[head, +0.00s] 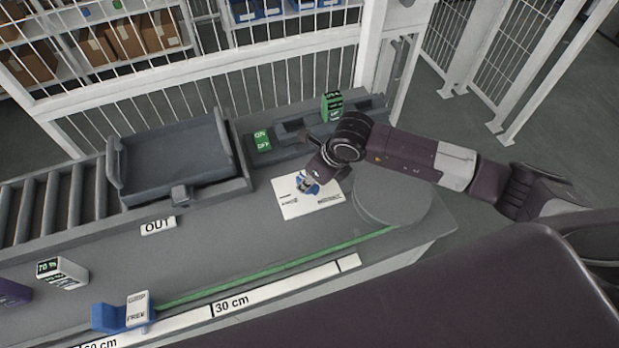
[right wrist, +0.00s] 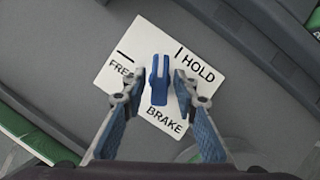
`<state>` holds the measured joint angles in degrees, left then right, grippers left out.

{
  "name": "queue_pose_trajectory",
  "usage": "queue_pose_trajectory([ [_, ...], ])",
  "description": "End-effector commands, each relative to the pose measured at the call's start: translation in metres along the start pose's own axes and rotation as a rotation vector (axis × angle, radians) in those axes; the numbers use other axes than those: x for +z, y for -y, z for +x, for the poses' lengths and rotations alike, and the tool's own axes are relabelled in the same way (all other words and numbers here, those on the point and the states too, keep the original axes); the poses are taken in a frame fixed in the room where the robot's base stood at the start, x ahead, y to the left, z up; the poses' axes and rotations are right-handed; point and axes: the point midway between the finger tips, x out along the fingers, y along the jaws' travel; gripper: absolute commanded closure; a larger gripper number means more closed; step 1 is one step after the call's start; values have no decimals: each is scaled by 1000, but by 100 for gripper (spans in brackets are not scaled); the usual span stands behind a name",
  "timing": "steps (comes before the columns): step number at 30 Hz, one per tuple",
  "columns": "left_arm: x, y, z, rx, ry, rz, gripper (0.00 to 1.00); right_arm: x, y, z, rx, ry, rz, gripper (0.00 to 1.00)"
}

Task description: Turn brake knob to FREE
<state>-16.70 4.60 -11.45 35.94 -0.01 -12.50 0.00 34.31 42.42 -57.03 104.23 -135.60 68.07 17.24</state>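The brake knob (right wrist: 159,82) is a blue bar-shaped handle on a white plate (right wrist: 196,104), labelled BRAKE, with FREE at left and HOLD at right, each with a black tick. In the wrist view the bar stands nearly upright, its far end between the two ticks. My right gripper (right wrist: 159,80) is open, one finger on each side of the knob, with a visible gap on both sides. In the head view the right gripper (head: 308,184) is over the white plate (head: 326,207) and mostly hides the knob. My left gripper is not in view.
A round grey disc (head: 393,201) lies right of the plate. Behind are a green ON/OFF switch (head: 262,141) and a green block (head: 332,106). A grey tray (head: 172,162) stands left. A blue slider marked GRIP/FREE (head: 107,317) sits by a ruler strip (head: 285,288) in front.

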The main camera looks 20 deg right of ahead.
Motion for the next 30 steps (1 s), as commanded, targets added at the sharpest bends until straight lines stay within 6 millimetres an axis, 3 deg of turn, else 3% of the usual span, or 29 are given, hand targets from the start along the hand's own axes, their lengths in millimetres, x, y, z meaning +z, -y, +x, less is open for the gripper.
queue_pose_trajectory([
  [1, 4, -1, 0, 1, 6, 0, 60, 0, 0, 0, 0, 0, 0, 81],
  [6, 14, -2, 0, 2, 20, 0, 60, 0, 0, 0, 0, 0, 0, 100],
  [17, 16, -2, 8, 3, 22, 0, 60, -1, 2, 2, 11, 0, -29, 100],
  [23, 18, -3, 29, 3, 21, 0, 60, -1, 3, 4, 47, 2, -121, 100],
  [30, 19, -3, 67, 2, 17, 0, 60, -1, 4, 7, 124, 3, -310, 100],
])
